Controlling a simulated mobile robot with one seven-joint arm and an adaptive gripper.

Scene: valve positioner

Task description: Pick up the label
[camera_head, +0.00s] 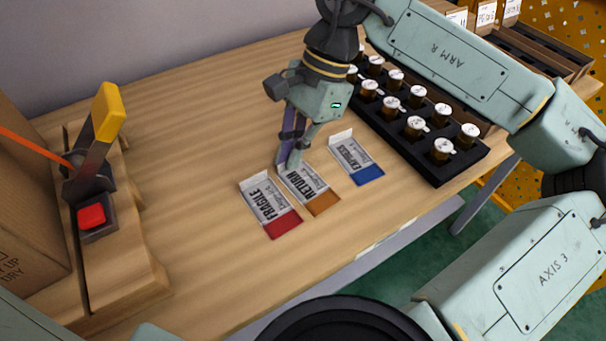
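Three labels lie side by side on the wooden table. The FRAGILE label (265,208) with a red end is on the left. The RETURN label (312,192) with an orange end is in the middle. The EXPRESS label (356,160) with a blue end is on the right. My gripper (291,160) points down at the far end of the RETURN label, and its fingers cover part of that end. I cannot tell whether the fingers touch the label or how far apart they are.
A black tray (462,168) of white-topped jars stands at the right. A wooden fixture (125,265) with a yellow-handled lever (108,112) and a red button (91,216) is at the left, beside a cardboard box (28,215). The table (190,150) between is clear.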

